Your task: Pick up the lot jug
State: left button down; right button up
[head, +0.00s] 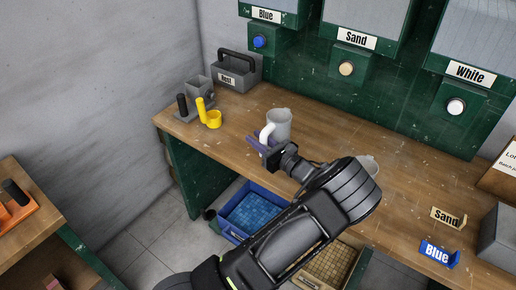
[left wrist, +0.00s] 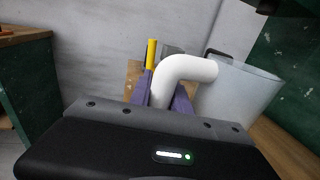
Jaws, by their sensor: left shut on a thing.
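The jug (head: 281,122) is pale grey with a thick white handle. It is over the wooden bench near its front edge. My left gripper (head: 262,144) comes from the front and is shut on the handle, with purple fingers on either side of it. In the left wrist view the handle (left wrist: 186,68) rises between the fingers and bends right to the jug's body (left wrist: 247,92). The jug looks upright. I cannot tell whether its base touches the bench. My right gripper is not in view.
A yellow scoop (head: 214,119), a grey holder (head: 198,88) and a grey Dust box (head: 236,73) stand left of the jug. Green dispensers marked Blue, Sand and White line the back. Sand (head: 448,217) and Blue (head: 438,254) signs are at right. A pale vessel (head: 369,164) is partly behind my arm.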

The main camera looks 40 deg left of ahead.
pick_arm(q)
notch_tip(320, 180, up, 6)
jog(key=shift+f+b, duration=0.2)
jog(key=shift+b, duration=0.1)
dwell(0.4)
